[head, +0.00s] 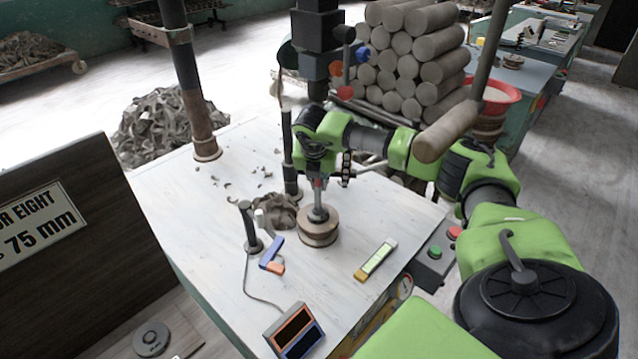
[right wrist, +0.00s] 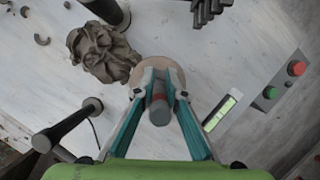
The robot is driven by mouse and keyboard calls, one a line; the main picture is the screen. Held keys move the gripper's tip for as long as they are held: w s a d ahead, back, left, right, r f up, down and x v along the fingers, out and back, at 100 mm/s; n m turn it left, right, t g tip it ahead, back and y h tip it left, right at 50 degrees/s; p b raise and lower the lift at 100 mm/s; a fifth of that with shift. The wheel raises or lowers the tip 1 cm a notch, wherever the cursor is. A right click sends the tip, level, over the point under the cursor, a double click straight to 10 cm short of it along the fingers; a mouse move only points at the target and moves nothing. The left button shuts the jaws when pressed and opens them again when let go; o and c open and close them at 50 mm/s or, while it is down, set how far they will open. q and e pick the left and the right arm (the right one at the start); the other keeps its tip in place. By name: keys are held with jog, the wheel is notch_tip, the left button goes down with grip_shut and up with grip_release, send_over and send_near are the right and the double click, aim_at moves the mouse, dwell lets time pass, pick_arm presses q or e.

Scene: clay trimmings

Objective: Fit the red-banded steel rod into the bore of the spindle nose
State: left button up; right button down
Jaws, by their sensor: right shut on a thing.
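My right gripper (head: 318,182) points down above the spindle nose (head: 318,213), a steel piece standing on a round brown block on the white table. In the right wrist view its two fingers (right wrist: 158,76) are shut on the steel rod (right wrist: 159,113), whose red band (right wrist: 158,90) shows near the grip. In the head view the rod (head: 317,184) is a small, upright piece in line with the spindle nose. Its lower end is hidden, so I cannot tell whether it is inside the bore. My left gripper is not in view.
A lump of clay trimmings (head: 277,211) lies beside the block. A black post (head: 249,226), a blue-and-orange piece (head: 271,254), a yellow-ended level (head: 376,259) and a display box (head: 294,329) stand around it. A button box (head: 434,266) is at the right edge.

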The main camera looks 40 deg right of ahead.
jog(key=c, duration=2.1)
grip_release()
